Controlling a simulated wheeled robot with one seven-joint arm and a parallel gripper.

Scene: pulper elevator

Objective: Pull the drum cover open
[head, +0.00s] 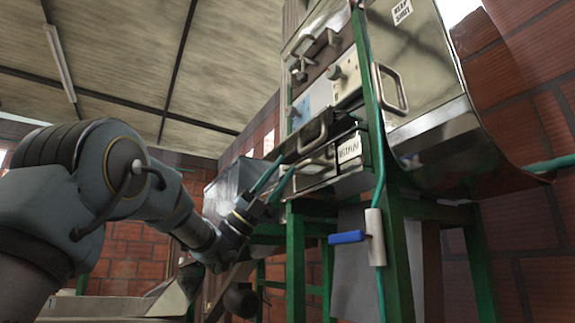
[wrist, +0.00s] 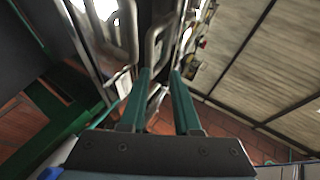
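A shiny curved metal cover (head: 432,70), which looks like the drum cover, is at the upper right in the head view. It bears a bar handle (head: 400,92) and a "KEEP SHUT" label. My gripper (head: 287,162) is left of and below that handle, near the lower handles of the machine's front. Its two green fingers stand apart, with nothing seen held between them. In the wrist view my gripper (wrist: 160,74) points at the machine, and a curved grey handle (wrist: 152,45) shows beyond the fingertips. I cannot tell whether they touch it, or which handle it is.
A green frame (head: 296,255) carries the machine. A blue-handled lever (head: 348,237) on a pale post stands below the cover. Drawer-like fronts with other handles (head: 318,162) are stacked left of the cover. A brick wall (head: 525,95) is close behind at right.

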